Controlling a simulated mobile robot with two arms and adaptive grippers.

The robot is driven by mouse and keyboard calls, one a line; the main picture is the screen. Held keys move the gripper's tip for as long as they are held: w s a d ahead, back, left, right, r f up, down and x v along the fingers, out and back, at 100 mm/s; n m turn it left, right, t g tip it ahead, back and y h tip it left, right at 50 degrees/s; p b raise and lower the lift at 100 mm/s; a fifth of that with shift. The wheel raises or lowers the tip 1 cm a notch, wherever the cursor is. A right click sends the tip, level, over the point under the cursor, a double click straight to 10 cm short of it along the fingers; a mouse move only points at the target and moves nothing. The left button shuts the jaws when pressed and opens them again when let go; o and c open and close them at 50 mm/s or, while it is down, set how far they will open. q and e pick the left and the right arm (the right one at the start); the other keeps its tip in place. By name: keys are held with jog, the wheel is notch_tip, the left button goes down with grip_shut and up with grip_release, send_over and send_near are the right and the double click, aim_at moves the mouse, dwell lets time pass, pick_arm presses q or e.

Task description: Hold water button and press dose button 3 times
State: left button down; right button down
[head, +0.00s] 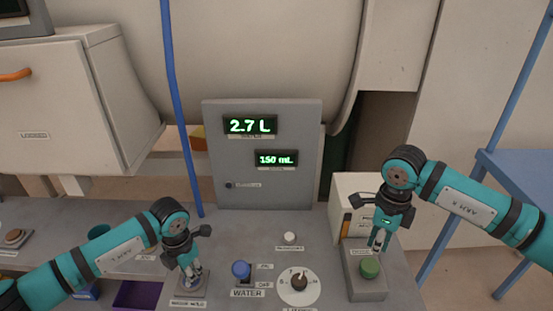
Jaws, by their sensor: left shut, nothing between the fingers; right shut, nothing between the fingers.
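My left gripper (191,279) is shut and empty, pointing down at the button on a small square base (192,293) at the front of the grey panel. Its fingertips cover most of that button, so I cannot tell how far it is pressed; the label in front seems to begin with "WATER". My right gripper (377,246) is shut and empty, just behind and above the green button (370,268) on a raised grey box (366,288). A small gap seems to show there. The upper display (250,125) reads 2.7 L; the lower display (276,158) reads 150 mL.
A blue lever knob (241,270) marked WATER, with ON and OFF labels, stands right of my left gripper. A numbered dial (299,286) and a small white button (289,237) sit between the arms.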

jog(key=shift+r, duration=0.25)
pick_arm(q)
jog(key=shift+r, duration=3)
pick_arm(e)
jog(key=shift+f, duration=0.1)
